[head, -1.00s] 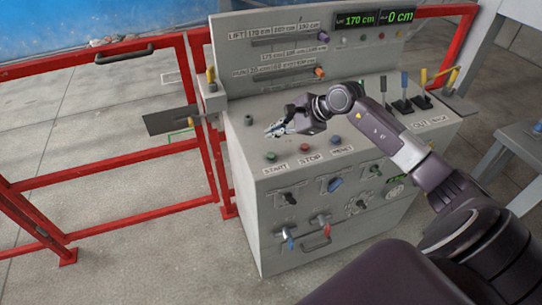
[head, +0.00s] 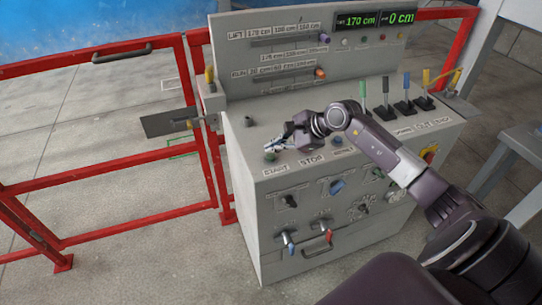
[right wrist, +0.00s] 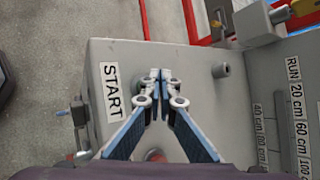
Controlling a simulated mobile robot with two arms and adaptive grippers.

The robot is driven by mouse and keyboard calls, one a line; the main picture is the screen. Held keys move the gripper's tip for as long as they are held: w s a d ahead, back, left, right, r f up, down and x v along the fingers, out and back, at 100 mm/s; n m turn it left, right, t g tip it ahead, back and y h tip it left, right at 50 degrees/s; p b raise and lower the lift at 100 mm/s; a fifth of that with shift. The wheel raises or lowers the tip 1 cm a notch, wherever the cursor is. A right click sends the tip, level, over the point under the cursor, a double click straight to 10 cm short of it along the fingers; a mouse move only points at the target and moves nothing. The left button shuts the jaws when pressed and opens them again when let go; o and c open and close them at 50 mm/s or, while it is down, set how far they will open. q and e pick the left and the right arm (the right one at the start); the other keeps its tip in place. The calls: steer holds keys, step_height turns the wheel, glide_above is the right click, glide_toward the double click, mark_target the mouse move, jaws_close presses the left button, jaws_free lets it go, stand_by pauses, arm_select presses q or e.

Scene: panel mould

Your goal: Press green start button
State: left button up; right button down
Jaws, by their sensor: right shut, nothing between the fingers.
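The green start button (head: 270,157) is on the front left of the grey control panel's sloped top, above the START label (head: 275,169). My right gripper (head: 268,147) is shut and empty, pointing left, with its tips just above and behind the button in the head view. In the right wrist view its closed fingertips (right wrist: 160,76) are beside the START label (right wrist: 111,90) and cover the button. I cannot tell whether they touch it. My left gripper is not in view.
The grey panel (head: 350,215) carries several levers, knobs and sliders. A red button (right wrist: 155,155) shows partly between the fingers in the right wrist view. Upright levers (head: 385,95) stand at the right. A red railing (head: 120,160) runs along the left.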

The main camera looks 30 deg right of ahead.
mark_target(273, 156)
stand_by(0.9)
steer(key=shift+f+b, duration=0.45)
steer(key=shift+b, duration=0.25)
steer(key=shift+s+f+b, duration=0.1)
steer(key=shift+f+b, duration=0.45)
steer(key=shift+b, duration=0.15)
stand_by(0.5)
stand_by(0.4)
steer(key=shift+r+p, duration=0.3)
steer(key=shift+r, duration=0.6)
steer(key=shift+r, duration=0.15)
steer(key=shift+r+p, duration=0.95)
steer(key=shift+r, duration=1.45)
